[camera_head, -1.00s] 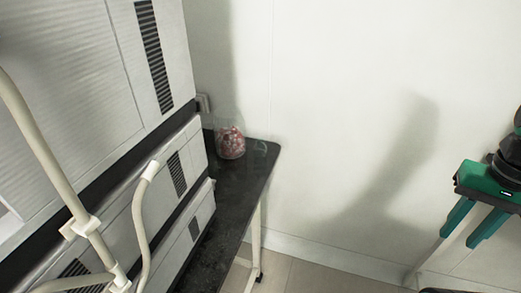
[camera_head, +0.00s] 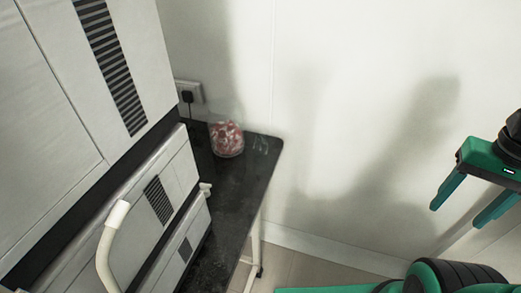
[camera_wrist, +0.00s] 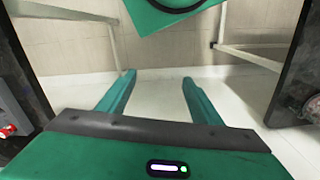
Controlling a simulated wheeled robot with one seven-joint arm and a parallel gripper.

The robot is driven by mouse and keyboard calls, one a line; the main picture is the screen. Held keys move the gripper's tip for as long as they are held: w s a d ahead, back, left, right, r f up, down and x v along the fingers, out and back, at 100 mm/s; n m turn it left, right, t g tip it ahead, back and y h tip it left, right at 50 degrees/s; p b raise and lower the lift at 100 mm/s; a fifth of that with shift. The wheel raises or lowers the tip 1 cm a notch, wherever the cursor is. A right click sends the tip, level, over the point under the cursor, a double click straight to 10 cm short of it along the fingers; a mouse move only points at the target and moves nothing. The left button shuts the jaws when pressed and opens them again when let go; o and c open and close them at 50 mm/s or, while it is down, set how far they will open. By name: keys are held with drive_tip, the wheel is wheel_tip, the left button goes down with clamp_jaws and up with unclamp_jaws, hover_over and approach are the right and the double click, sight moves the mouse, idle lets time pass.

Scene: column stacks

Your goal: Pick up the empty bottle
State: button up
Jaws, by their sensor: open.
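A clear rounded container with red and white contents (camera_head: 228,140) stands on the dark table near the wall in the head view. Beside it, to the right, a faint clear shape (camera_head: 262,144) lies near the table's back corner; I cannot tell whether it is the empty bottle. No other bottle is clear to me. My gripper (camera_head: 456,213) is at the right of the head view, well apart from the table, with its green fingers spread and nothing between them. In the wrist view my gripper (camera_wrist: 159,78) is also open and empty, over floor.
The dark table (camera_head: 232,190) runs along white-grey stacked units (camera_head: 90,110) with pale tubular handles (camera_head: 108,245) at the left. A wall socket with a plug (camera_head: 188,94) is behind. Bare floor (camera_head: 310,270) lies right of the table. Dark surfaces flank the wrist view.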

drive_tip(key=w+a+f+m, duration=0.1)
drive_tip(key=w+a+f, duration=0.15)
drive_tip(key=w, duration=0.35)
drive_tip(key=w+a+f+m, duration=0.1)
drive_tip(key=w+f, duration=0.2)
drive_tip(key=w, duration=0.3)
drive_tip(key=m+t+y, duration=0.5)
drive_tip(key=m+y, duration=0.8)
drive_tip(key=m, duration=0.1)
approach(266, 148)
drive_tip(key=w+a+f, duration=0.3)
drive_tip(key=a, duration=0.2)
drive_tip(key=x, duration=0.4)
drive_tip(key=shift+w+a+f, duration=0.2)
drive_tip(key=shift+w, duration=0.05)
drive_tip(key=shift+r+x, duration=0.15)
drive_tip(key=shift+x, duration=1.2)
drive_tip(key=shift+r+x, duration=0.2)
drive_tip(key=shift+x, duration=1.1)
drive_tip(key=shift+s+a+h, duration=0.1)
drive_tip(key=shift+a+h, duration=0.05)
drive_tip(key=shift+h, duration=0.15)
drive_tip(key=c, duration=1.2)
